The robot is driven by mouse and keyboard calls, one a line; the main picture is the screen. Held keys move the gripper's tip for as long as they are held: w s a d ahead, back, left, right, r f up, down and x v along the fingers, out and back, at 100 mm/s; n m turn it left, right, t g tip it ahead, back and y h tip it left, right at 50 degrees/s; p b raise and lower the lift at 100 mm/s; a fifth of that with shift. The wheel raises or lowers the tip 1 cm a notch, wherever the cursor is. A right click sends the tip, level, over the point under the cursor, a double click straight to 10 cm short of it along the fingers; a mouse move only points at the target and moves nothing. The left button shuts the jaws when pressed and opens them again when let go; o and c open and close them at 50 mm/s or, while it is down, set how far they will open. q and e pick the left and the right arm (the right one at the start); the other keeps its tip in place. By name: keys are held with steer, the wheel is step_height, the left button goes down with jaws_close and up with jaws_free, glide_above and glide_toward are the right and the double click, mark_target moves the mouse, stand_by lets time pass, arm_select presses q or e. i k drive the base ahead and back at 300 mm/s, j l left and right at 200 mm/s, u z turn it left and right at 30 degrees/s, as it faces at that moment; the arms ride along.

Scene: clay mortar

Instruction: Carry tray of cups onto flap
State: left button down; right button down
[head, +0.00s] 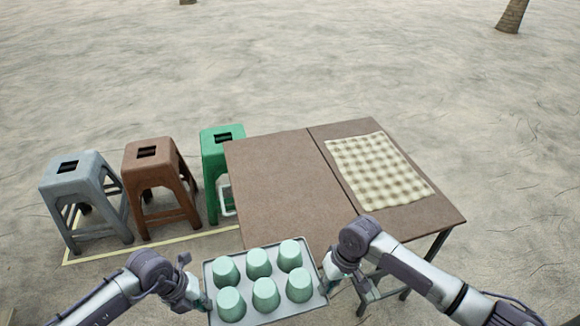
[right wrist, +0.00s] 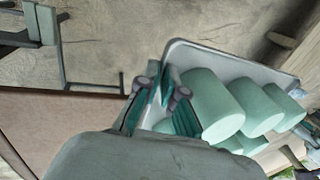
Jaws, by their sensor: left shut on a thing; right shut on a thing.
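A light grey tray (head: 207,272) carries several mint-green cups (head: 258,263), which look upside down in two rows. It is at the bottom of the head view, at the table's near edge. My left gripper (head: 204,299) is shut on the tray's left side and my right gripper (head: 326,284) on its right side. In the right wrist view the right fingers (right wrist: 163,98) meet the tray's rim (right wrist: 215,53) beside the cups. The brown tabletop (head: 275,175) has a seam dividing it into a left and a right panel; the left one is bare. I cannot tell which panel is the flap.
A checked cloth (head: 375,168) lies on the right panel. A green stool (head: 212,165) stands against the table's left side, with a brown stool (head: 150,180) and a grey stool (head: 80,190) further left. A pale strip (head: 150,244) lies on the sand before them.

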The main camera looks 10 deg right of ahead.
mark_target(285, 187)
steer(key=i+l, duration=0.2)
steer(key=i, duration=0.25)
steer(key=i+l, duration=0.2)
steer(key=i, duration=0.25)
steer(key=i+l, duration=0.2)
steer(key=i, duration=0.2)
